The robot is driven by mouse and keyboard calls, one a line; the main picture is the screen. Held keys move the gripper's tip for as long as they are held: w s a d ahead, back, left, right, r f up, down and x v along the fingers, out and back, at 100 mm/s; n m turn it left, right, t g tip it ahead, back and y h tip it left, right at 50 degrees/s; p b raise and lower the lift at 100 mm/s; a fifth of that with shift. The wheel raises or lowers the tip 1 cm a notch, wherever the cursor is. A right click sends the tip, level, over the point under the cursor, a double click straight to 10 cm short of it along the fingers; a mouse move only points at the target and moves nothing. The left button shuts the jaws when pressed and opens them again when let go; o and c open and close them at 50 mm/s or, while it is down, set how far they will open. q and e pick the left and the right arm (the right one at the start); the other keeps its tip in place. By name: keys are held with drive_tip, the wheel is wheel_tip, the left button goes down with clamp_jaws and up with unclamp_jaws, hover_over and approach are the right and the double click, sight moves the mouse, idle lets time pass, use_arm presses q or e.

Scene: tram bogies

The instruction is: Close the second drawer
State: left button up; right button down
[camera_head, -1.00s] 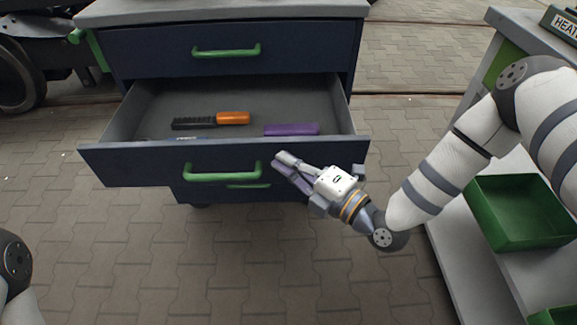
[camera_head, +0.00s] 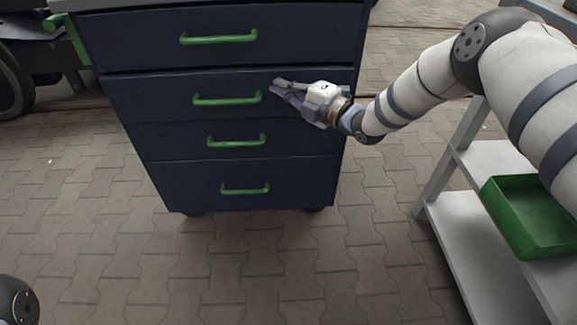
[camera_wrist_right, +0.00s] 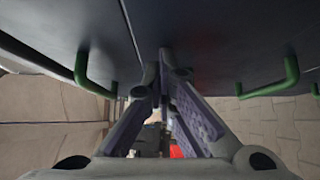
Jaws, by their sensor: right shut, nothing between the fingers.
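The second drawer (camera_head: 160,98) from the top is in the dark blue cabinet, with a green handle (camera_head: 227,99). Its front is flush, or nearly flush, with the other fronts, and its inside is hidden. My right gripper (camera_head: 276,87) is shut and empty, at the right part of this drawer front, just right of the handle. In the right wrist view its fingers (camera_wrist_right: 163,75) meet close to the dark drawer fronts; I cannot tell if they touch. My left gripper is out of view.
The top drawer (camera_head: 300,35) and the two lower drawers (camera_head: 300,180) look shut. A grey shelf rack (camera_head: 465,235) with a green bin (camera_head: 535,215) stands at the right. The paved floor (camera_head: 250,270) before the cabinet is clear.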

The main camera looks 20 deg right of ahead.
drive_tip(key=shift+w+d+r+b, duration=0.1)
drive_tip(key=shift+w+d+b, duration=0.15)
drive_tip(key=shift+w, duration=0.3)
drive_tip(key=shift+w+d+b, duration=0.1)
drive_tip(key=shift+w+d, duration=0.1)
drive_tip(key=shift+w, duration=0.35)
drive_tip(key=shift+r, duration=0.15)
